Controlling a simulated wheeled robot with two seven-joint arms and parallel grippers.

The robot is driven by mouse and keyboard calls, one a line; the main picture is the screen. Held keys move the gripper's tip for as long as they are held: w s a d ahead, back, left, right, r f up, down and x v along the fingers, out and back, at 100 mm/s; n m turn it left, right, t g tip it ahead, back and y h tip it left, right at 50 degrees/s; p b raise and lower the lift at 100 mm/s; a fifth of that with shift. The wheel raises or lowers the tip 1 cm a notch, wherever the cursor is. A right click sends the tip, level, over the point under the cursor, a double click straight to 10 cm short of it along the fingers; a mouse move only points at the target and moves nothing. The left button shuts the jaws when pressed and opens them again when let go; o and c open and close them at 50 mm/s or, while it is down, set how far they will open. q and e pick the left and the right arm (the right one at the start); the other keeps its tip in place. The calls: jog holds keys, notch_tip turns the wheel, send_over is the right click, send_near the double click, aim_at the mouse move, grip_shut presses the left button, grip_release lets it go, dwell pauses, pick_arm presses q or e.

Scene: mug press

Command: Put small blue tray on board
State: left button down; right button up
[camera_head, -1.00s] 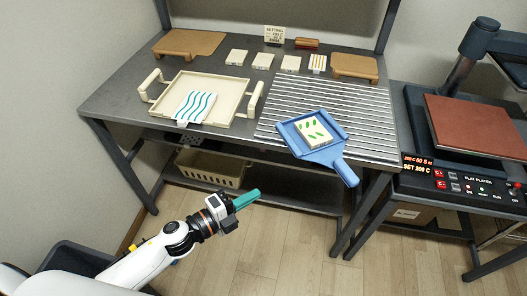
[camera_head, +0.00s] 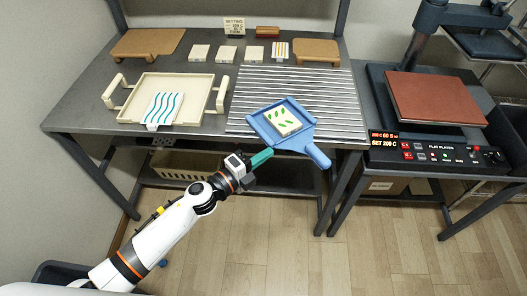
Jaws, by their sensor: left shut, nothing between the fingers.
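The small blue tray (camera_head: 297,143) with a handle (camera_head: 318,156) lies on the ribbed metal rack at the right part of the table. A white tile with green leaf marks (camera_head: 283,121) lies on it. Two brown boards stand at the back of the table, one at the left (camera_head: 147,43) and one at the right (camera_head: 316,50). I cannot tell which board is meant. My right gripper is out of view.
A cream tray (camera_head: 184,84) with two handles holds a wavy-striped tile (camera_head: 163,108). Several tiles, a sign (camera_head: 238,25) and a red-brown block (camera_head: 267,31) line the back. A flat press (camera_head: 430,97) with a control panel stands at the right.

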aim_at(261, 135)
pick_arm(q)
jog(key=shift+w, duration=0.35)
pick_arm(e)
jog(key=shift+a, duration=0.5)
